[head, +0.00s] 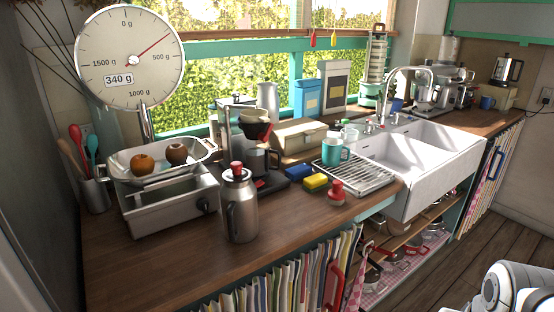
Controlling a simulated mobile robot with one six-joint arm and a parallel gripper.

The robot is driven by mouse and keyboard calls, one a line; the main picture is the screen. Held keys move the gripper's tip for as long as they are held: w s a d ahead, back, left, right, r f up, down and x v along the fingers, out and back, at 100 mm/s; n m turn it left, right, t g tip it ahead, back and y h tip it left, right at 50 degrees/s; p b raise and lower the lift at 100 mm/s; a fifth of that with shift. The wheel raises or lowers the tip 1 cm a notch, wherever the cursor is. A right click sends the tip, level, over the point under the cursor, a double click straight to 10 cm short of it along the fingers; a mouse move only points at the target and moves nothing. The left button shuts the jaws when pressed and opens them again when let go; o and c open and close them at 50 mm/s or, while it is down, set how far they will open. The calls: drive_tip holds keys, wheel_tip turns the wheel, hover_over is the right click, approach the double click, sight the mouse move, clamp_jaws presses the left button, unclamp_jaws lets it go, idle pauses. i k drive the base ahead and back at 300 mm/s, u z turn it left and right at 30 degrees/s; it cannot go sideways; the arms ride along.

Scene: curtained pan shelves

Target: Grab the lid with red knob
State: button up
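My gripper is not in view; only a white part of my arm shows at the bottom right.
A striped curtain (290,285) with a red handle (333,285) hangs left of the shelves, and another curtain (490,175) hangs at the right. The white sink (425,185) overhangs the shelves. The wooden floor (445,268) in front of them looks clear.

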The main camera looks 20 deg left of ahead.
sight(237, 174)
drive_tip(key=u, duration=0.55)
drive_tip(key=i, duration=1)
drive_tip(key=u, duration=0.4)
drive_tip(key=k, duration=0.9)
drive_tip(key=u, duration=0.15)
drive_tip(key=i, duration=0.9)
drive_tip(key=z, duration=0.05)
